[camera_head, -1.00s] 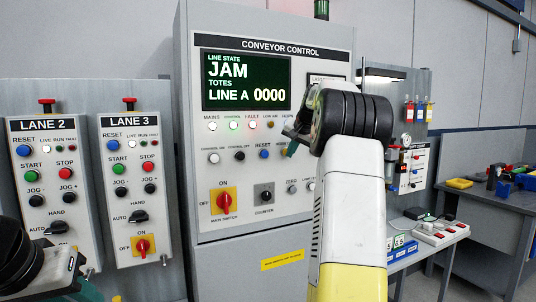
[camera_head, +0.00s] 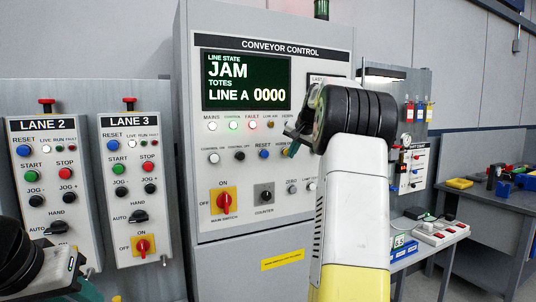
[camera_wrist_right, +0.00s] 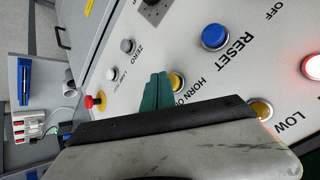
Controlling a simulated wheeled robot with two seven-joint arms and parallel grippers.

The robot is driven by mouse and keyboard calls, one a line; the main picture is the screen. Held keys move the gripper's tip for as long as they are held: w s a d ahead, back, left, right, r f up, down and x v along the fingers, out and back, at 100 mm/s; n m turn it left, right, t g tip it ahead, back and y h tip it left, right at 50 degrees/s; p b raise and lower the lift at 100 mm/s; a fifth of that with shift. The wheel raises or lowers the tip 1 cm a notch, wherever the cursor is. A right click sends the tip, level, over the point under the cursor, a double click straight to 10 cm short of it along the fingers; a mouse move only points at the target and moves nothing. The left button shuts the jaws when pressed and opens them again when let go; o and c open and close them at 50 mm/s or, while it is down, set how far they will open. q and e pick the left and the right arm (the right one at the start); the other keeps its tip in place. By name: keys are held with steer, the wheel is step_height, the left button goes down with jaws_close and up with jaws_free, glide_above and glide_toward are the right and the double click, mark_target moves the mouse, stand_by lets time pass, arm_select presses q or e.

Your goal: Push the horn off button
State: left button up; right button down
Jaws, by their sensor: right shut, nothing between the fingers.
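The horn off button is a yellow round button (camera_wrist_right: 178,82) beside a partly hidden "HORN O..." label in the right wrist view. In the head view it is a small yellowish spot (camera_head: 283,154) on the conveyor control panel, just left of my right fingertips. My right gripper (camera_head: 292,150) is shut and empty. Its teal fingers (camera_wrist_right: 156,92) are close beside the button in the wrist view; I cannot tell whether they touch it. Only part of my left gripper (camera_head: 86,292) shows at the lower left, and its jaws cannot be made out.
The blue reset button (camera_wrist_right: 214,36) and the yellow low air lamp (camera_wrist_right: 261,109) are close neighbours. The grey zero knob (camera_wrist_right: 127,46) is on the other side. The panel screen (camera_head: 246,81) reads JAM. A red and yellow main switch (camera_head: 223,201) sits lower left.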

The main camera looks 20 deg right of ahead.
steer(key=shift+s, duration=0.55)
steer(key=shift+s+d, duration=0.2)
steer(key=shift+s, duration=2.3)
